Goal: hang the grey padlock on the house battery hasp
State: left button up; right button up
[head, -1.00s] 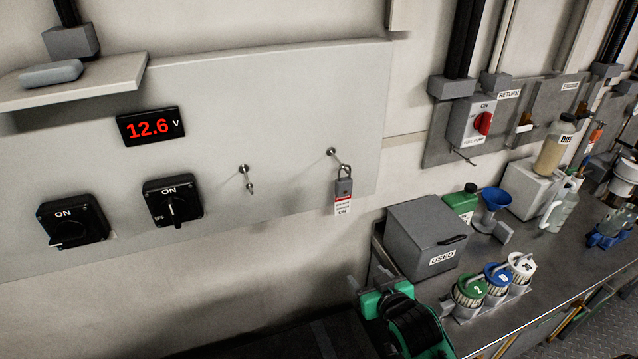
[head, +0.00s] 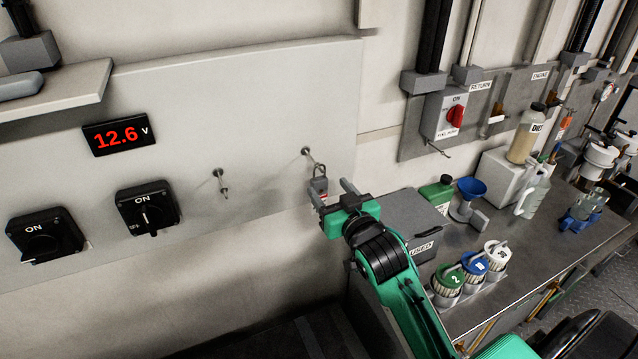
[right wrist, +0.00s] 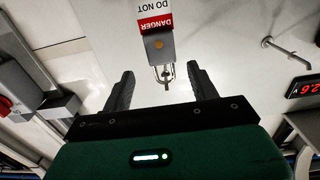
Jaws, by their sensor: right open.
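The grey padlock (head: 319,184) hangs from a peg (head: 307,151) on the right of the pale wall panel, with a red and white danger tag under it. My right gripper (head: 332,189) is open, its fingers pointing at the padlock and partly covering the tag. In the right wrist view the padlock (right wrist: 158,47) appears upside down, its shackle roughly between and beyond the open fingers (right wrist: 160,76); nothing is gripped. Two black ON switches, one left (head: 45,235) and one right (head: 147,208), sit on the panel. I cannot tell which is the house battery's. My left gripper is out of view.
A second peg (head: 219,174) sits between the switches and the padlock. A red 12.6 V display (head: 119,136) is above the switches, and a shelf (head: 60,92) juts out at upper left. A grey USED bin (head: 405,215) and bottles crowd the bench at right.

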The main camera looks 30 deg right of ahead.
aim_at(319, 178)
jog(key=w+p, duration=0.1)
jog(key=w, duration=0.1)
jog(key=w+p, duration=0.1)
jog(key=w, duration=0.1)
jog(key=shift+w+a+r, duration=0.1)
jog(key=shift+w+r, duration=0.1)
jog(key=shift+w, duration=0.05)
jog(key=shift+w+f+p, duration=0.15)
jog(key=shift+w+p, duration=0.2)
jog(key=shift+w, duration=0.15)
jog(key=c, duration=1.2)
jog(key=shift+o, duration=0.2)
jog(key=shift+r+b, duration=0.5)
jog(key=shift+r, duration=0.25)
jog(key=s+p, duration=0.2)
jog(key=s, duration=1.6)
jog(key=shift+a+p, duration=0.35)
jog(key=shift+a, duration=0.1)
